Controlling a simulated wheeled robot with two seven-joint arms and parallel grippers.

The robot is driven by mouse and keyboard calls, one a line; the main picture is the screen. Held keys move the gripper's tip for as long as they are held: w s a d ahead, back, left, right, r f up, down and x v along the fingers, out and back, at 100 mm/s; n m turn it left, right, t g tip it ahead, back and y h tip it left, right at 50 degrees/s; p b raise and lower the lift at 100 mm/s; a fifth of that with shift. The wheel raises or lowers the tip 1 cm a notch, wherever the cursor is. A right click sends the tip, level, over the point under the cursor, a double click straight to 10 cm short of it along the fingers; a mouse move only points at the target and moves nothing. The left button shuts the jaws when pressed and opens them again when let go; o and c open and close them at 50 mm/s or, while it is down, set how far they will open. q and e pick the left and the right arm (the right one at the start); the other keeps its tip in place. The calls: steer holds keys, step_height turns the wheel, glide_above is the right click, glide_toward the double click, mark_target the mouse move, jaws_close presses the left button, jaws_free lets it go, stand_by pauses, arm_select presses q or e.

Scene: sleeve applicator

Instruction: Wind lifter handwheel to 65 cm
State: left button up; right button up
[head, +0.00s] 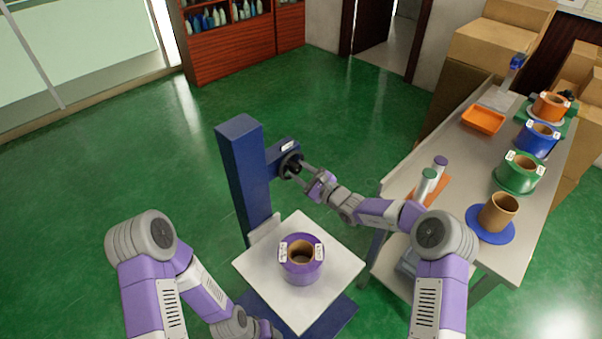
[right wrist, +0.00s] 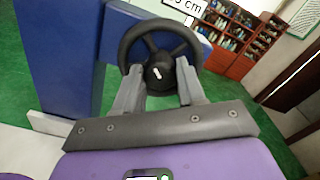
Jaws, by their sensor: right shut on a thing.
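The blue lifter column (head: 243,180) stands left of centre in the head view, with a black handwheel (head: 289,164) on its side arm. My right gripper (head: 302,171) reaches it from the right. In the right wrist view the wheel (right wrist: 126,47) shows its rim, spokes and hub, and my right gripper (right wrist: 160,82) is shut on it near the hub. A white label (right wrist: 183,8) above the wheel ends in "cm"; its number is partly cut off. The lifter's white platform (head: 340,262) carries a purple roll (head: 302,270) with a brown core. My left gripper is outside the frame.
A grey table (head: 405,180) at the right holds green, blue and orange rolls, a brown core (head: 498,212) on a blue disc, and an orange tray (head: 483,118). Cardboard boxes (head: 497,45) stand behind it. The green floor left of the lifter is clear.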

steer(key=o, duration=1.1)
steer(key=shift+c, duration=0.2)
steer(key=p+v, duration=0.1)
steer(key=v, duration=0.6)
steer(key=shift+s+d, duration=0.25)
